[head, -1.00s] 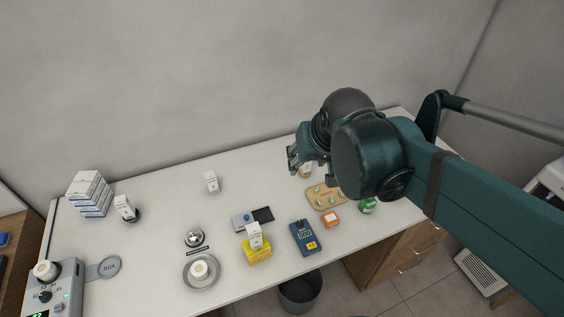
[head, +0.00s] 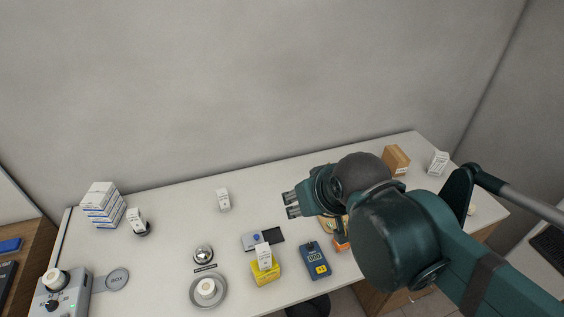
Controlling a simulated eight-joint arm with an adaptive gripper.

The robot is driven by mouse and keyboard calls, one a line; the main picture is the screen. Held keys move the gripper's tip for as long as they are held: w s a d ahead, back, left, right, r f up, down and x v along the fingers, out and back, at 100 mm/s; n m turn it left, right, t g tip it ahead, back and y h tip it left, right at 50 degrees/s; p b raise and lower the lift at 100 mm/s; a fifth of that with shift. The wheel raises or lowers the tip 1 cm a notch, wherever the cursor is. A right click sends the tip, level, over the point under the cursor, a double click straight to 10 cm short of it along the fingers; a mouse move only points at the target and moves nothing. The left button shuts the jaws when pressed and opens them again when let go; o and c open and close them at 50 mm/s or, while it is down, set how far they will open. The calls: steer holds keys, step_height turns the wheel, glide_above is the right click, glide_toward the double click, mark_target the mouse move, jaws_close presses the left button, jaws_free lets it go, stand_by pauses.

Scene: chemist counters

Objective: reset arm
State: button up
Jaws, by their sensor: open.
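My gripper (head: 290,204) is at the end of my teal arm, above the counter (head: 180,240) right of its middle. Its fingers point left in the head view. They are apart, and nothing shows between them. My arm comes in from the lower right and hides part of the counter's right side, including most of a wooden board (head: 327,225) and an orange box (head: 341,245).
Below my gripper are a blue meter (head: 314,260), a yellow box (head: 265,271) and a small pad (head: 257,240). A bell (head: 203,254) and a round dish (head: 193,293) stand left of them. White boxes (head: 102,204) are stacked far left. A brown box (head: 396,160) stands back right.

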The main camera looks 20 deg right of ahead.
step_height(320, 180, down, 10)
steer(key=b, duration=0.9)
steer(key=shift+r, duration=0.2)
stand_by(0.7)
